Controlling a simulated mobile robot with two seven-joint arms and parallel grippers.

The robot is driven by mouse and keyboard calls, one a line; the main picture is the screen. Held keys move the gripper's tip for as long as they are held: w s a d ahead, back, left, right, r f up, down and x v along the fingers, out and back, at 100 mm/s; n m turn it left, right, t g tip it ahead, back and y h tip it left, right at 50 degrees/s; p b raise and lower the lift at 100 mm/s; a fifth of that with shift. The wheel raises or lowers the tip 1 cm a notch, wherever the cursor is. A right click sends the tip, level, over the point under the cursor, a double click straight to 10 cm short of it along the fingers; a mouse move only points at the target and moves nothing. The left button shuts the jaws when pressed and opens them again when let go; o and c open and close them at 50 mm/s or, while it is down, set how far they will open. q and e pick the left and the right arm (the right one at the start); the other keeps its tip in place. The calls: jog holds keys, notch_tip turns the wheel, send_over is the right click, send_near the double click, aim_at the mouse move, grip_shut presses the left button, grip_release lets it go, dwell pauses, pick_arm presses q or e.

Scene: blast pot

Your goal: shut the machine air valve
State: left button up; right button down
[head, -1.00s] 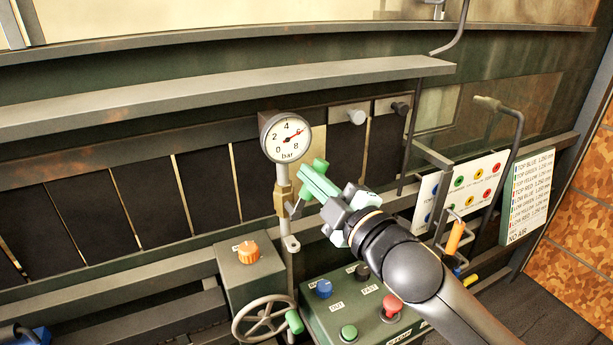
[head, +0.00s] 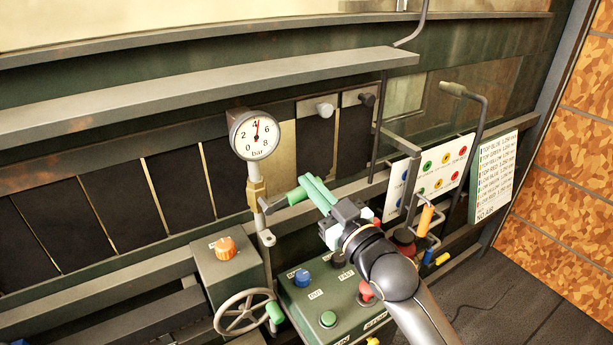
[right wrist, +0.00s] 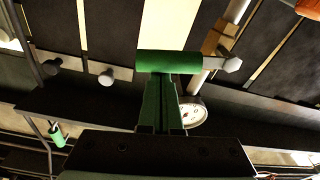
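The valve stands below the round gauge (head: 254,135), with a brass body (head: 257,191) on the vertical pipe. Its lever points right and slightly up from the body and ends in a green grip (head: 296,195). My right gripper (head: 306,184) has its two green fingers together, with the tips at the green grip. In the right wrist view the green grip (right wrist: 168,62) lies crosswise over the tips of my right fingers (right wrist: 162,78), touching or nearly so, not between them. The gauge needle points near 4. My left gripper is not in view.
Below are an orange knob (head: 225,248), a handwheel (head: 245,312) with a green handle, and a control box (head: 318,300) with coloured buttons beneath my right arm. A panel of coloured ports (head: 440,172) and an orange-handled lever (head: 425,220) stand to the right.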

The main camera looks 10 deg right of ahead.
jog(key=shift+w+d+f+m, duration=0.15)
jog(key=shift+f+m, duration=0.25)
jog(key=shift+m, duration=0.25)
jog(key=shift+d+f+m, duration=0.1)
jog(key=shift+f+m, duration=0.25)
jog(key=shift+m, duration=0.3)
jog(key=shift+p, duration=0.3)
jog(key=r+p, duration=0.4)
jog(key=shift+w+a+r, duration=0.15)
jog(key=shift+w+r, duration=0.05)
jog(key=shift+w, duration=0.15)
jog(key=f+b+v, duration=0.1)
jog(key=b+v, duration=0.1)
jog(key=v, duration=0.7)
jog(key=s+d+f+m+g+h, duration=0.1)
jog(key=s+f+g+h, duration=0.15)
jog(key=f, duration=0.75)
jog(key=s+f+g+h, duration=0.15)
jog(key=s+f, duration=0.25)
jog(key=f, duration=0.6)
jog(key=s+f+g, duration=0.4)
jog(key=s+f, duration=0.9)
jog(key=f, duration=0.3)
jog(key=shift+d+f+m+g+h, duration=0.25)
jog(key=shift+d+m+g+h, duration=0.05)
jog(key=shift+d+g, duration=0.1)
